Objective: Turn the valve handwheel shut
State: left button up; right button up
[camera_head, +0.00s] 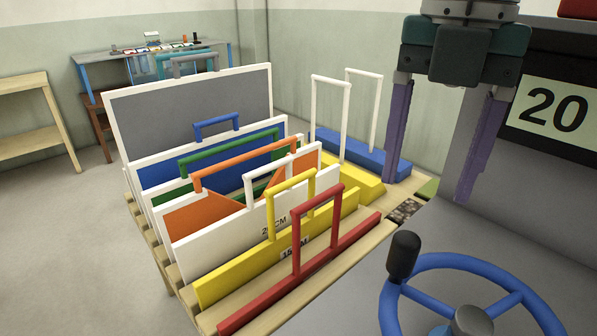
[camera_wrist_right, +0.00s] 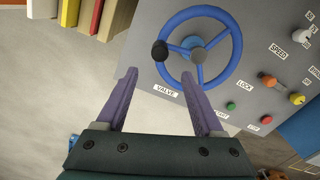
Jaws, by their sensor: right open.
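The valve handwheel (camera_head: 394,318) is a blue ring with spokes, a grey hub and a black knob (camera_head: 403,256) on its rim. It sits at the bottom right of the head view, partly cut off by the edge. In the right wrist view the whole wheel (camera_wrist_right: 232,50) shows on a grey panel above a "VALVE" label, with its knob at the left of the rim. My right gripper (camera_head: 428,165) has purple fingers. They are open and empty, pointing down above the wheel in the head view. My left gripper is not in view.
The grey panel (camera_wrist_right: 185,80) also carries labelled knobs and buttons, including a green button (camera_wrist_right: 231,106) and a red button (camera_wrist_right: 267,120). A wooden rack left of the wheel holds several coloured gates with handles, such as a red one (camera_head: 270,290). A "20" sign (camera_head: 550,110) stands at right.

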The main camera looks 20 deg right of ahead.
aim_at(408, 237)
jog(key=shift+w+d+f, duration=0.3)
jog(key=shift+w+d, duration=0.05)
jog(key=shift+w, duration=0.1)
jog(key=shift+f, duration=0.3)
jog(key=f, duration=0.9)
jog(key=shift+s+a, duration=0.15)
jog(key=shift+s, duration=0.1)
jog(key=shift+c, duration=0.3)
grip_shut()
